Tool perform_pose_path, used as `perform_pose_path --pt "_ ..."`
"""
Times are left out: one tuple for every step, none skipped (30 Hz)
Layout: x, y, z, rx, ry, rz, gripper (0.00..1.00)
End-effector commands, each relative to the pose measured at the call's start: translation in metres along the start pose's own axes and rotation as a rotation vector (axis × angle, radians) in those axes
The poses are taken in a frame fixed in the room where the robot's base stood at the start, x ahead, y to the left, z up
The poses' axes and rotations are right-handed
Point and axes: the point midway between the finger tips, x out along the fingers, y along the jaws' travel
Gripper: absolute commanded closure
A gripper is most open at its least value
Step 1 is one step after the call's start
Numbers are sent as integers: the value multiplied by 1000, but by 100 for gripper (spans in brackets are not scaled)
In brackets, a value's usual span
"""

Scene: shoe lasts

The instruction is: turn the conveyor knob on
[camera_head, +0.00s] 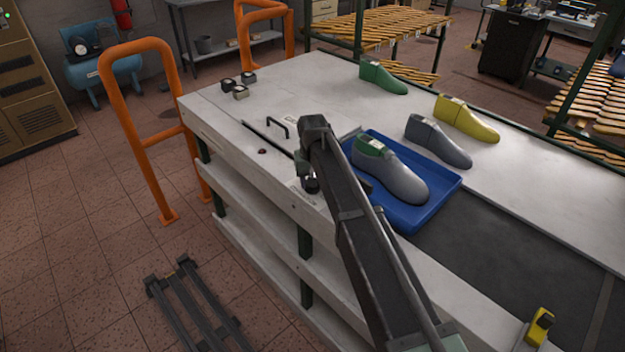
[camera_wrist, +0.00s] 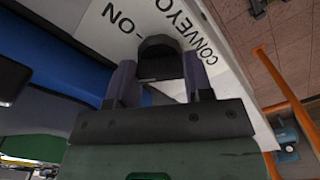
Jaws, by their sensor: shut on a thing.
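The conveyor knob (camera_wrist: 160,58) is dark and round-ended and stands on the white counter in the wrist view. Printed letters beside it read "CONVEYO" (camera_wrist: 192,35) and "ON" (camera_wrist: 120,18). My gripper (camera_wrist: 160,80) has one finger on each side of the knob and is shut on it. In the head view, my gripper (camera_head: 305,168) points down at the counter's near side, just left of the blue tray. The knob (camera_head: 312,186) shows there as a small dark shape, partly hidden by my arm. Its exact turned angle is hard to tell.
The blue tray (camera_head: 445,191) holds a grey last with a green top (camera_head: 390,172), close beside my arm. Green (camera_head: 383,78), grey (camera_head: 438,141) and yellow (camera_head: 466,119) lasts stand behind. A black handle (camera_head: 279,127) and small blocks (camera_head: 240,91) lie left. Orange rails (camera_head: 150,130) flank the counter.

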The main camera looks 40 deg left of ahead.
Motion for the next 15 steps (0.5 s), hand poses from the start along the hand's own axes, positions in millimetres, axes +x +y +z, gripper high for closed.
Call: perform_pose_path --pt "0 0 0 40 0 0 77" --pt "0 0 0 69 0 0 77" --pt "0 0 0 107 0 0 77" --pt "0 0 0 135 0 0 77" --pt "0 0 0 164 0 0 77" --pt "0 0 0 201 0 0 77" --pt "0 0 0 230 0 0 77" --pt "0 0 0 259 0 0 77" --pt "0 0 0 296 0 0 77" --pt "0 0 0 325 0 0 77" --pt "0 0 0 354 0 0 77" --pt "0 0 0 391 0 0 77" --pt "0 0 0 420 0 0 77" --pt "0 0 0 448 0 0 77" --pt "0 0 0 486 0 0 77"
